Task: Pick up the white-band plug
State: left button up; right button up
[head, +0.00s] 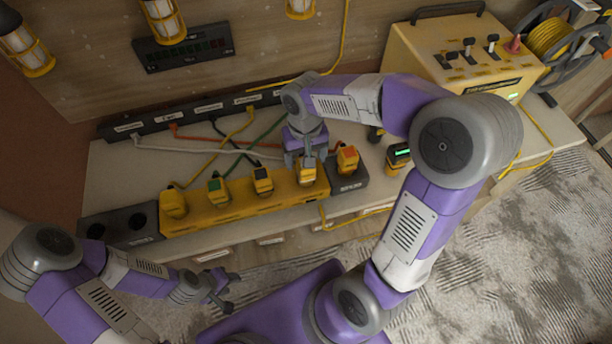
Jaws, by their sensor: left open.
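The plug with a pale, whitish top (308,175), which looks like the white-band plug, stands upright at the right end of the yellow power strip (250,213). My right gripper (306,158) points down right over this plug, its fingers at the plug's top and partly hiding it. I cannot tell whether the fingers press on it. My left gripper (230,292) is open and empty, low in front of the bench's front edge, well apart from the plugs.
Yellow-banded (173,205), green-banded (217,190) and black-banded (262,182) plugs stand left along the strip. An orange-topped plug (347,158) sits in a grey block just right. Loose cables cross behind. A yellow switch box (465,60) stands back right.

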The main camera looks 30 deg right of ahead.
notch_tip(320, 180, down, 7)
jog(key=shift+d+b, duration=0.1)
jog(key=shift+b, duration=0.75)
jog(key=c, duration=1.2)
notch_tip(320, 180, up, 10)
jog(key=p, duration=0.2)
jog(key=shift+p, duration=0.35)
jog(key=shift+c, duration=0.2)
